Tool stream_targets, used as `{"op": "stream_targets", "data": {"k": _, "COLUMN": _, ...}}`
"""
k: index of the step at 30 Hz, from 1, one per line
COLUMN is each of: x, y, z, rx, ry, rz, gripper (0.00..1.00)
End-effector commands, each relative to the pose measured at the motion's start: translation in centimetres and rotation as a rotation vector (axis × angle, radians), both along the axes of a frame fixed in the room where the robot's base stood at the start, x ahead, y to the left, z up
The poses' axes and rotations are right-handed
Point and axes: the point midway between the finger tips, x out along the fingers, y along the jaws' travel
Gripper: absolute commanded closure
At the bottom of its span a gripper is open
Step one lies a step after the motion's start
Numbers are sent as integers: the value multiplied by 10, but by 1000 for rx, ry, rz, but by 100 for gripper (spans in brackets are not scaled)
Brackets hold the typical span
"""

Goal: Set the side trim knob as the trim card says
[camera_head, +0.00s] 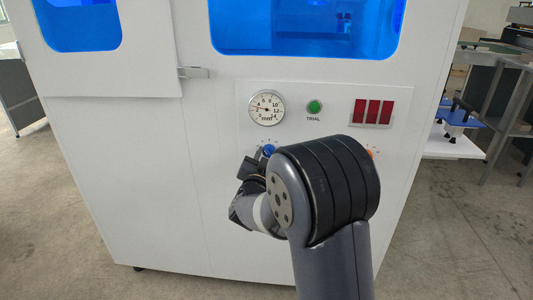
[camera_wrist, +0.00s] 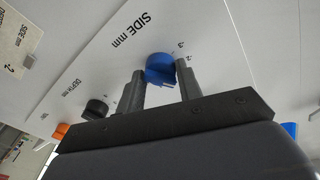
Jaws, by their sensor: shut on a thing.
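The blue side trim knob (camera_wrist: 160,68) is on the white panel below the "SIDE mm" label in the wrist view. My gripper (camera_wrist: 160,80) is shut on it, one finger on each side. In the head view the blue knob (camera_head: 268,150) shows just left of my wrist, and my arm hides much of the panel there. A round dial gauge (camera_head: 266,108) marked in mm sits above the knob, its needle pointing left, near 2 to 4. Part of a card (camera_wrist: 12,40) reading "SIDE mm" shows at the wrist view's upper left; its figure is hard to read.
A black knob (camera_wrist: 97,108) by "DEPTH mm" and an orange knob (camera_wrist: 62,129) are on the same panel. A green TRIAL button (camera_head: 315,106) and a red display (camera_head: 373,112) without readable digits are beside the gauge. A door handle (camera_head: 193,73) sticks out at left.

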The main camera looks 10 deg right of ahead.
Motion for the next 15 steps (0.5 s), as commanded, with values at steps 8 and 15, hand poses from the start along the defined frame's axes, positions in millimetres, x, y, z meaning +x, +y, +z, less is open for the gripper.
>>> {"op": "stream_targets", "data": {"k": 8, "x": 0, "y": 0, "z": 2, "rx": -244, "ry": 76, "rz": 1, "gripper": 89}}
{"op": "stream_targets", "data": {"k": 15, "x": 0, "y": -1, "z": 1, "rx": -417, "ry": 133, "rz": 1, "gripper": 89}}
